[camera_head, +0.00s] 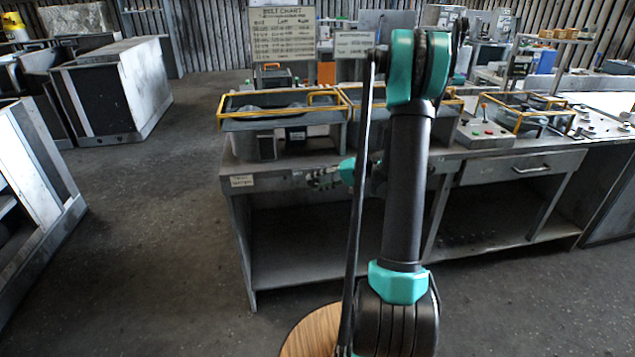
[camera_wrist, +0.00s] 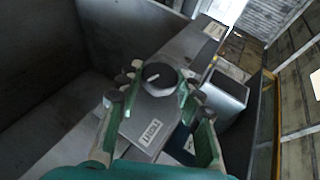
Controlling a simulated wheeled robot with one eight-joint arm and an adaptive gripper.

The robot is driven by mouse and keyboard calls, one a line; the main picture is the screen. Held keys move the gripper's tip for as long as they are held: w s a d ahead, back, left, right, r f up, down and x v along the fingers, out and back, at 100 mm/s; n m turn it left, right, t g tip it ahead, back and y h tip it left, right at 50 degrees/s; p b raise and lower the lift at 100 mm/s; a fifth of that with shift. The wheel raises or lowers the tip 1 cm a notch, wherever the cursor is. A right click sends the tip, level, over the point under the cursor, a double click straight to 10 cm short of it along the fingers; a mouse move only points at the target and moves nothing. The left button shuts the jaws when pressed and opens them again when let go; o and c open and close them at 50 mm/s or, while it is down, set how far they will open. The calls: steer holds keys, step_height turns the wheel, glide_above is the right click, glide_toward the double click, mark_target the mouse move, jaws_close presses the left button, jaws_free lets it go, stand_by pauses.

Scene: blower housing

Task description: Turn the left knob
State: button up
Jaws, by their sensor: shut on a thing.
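The knob (camera_wrist: 156,84) is round and black with a white pointer line. It sits on a grey panel with a white label plate (camera_wrist: 150,132) in the wrist view. My gripper (camera_wrist: 162,72) has its green fingers on either side of the knob, with the dark fingertips closed on it. In the head view my gripper (camera_head: 325,178) is at the front edge of the workbench (camera_head: 345,160), near its left part. The knob cannot be made out there, and my arm covers part of the bench front.
Yellow-railed trays (camera_head: 283,122) stand on the bench, with a sign board (camera_head: 282,34) behind. A pale tag (camera_head: 242,181) marks the left front edge. A drawer handle (camera_head: 531,169) is at right. A round wooden top (camera_head: 312,332) is low in front. Floor at left is open.

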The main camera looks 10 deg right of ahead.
stand_by(0.3)
steer(key=o, duration=1.2)
steer(key=shift+c, duration=0.2)
steer(key=v, duration=1.2)
steer(key=shift+s, duration=0.1)
steer(key=s+a+f+n+g+h, duration=0.15)
steer(key=s+a+h, duration=0.3)
steer(key=s, duration=0.45)
steer(key=s+a+f+g+h, duration=0.1)
steer(key=s+a+f+h, duration=0.3)
steer(key=s, duration=0.5)
steer(key=s+d+n+t+h, duration=0.1)
steer(key=s+h, duration=0.2)
steer(key=s, duration=0.4)
steer(key=shift+s+f, duration=0.35)
steer(key=shift+f, duration=0.1)
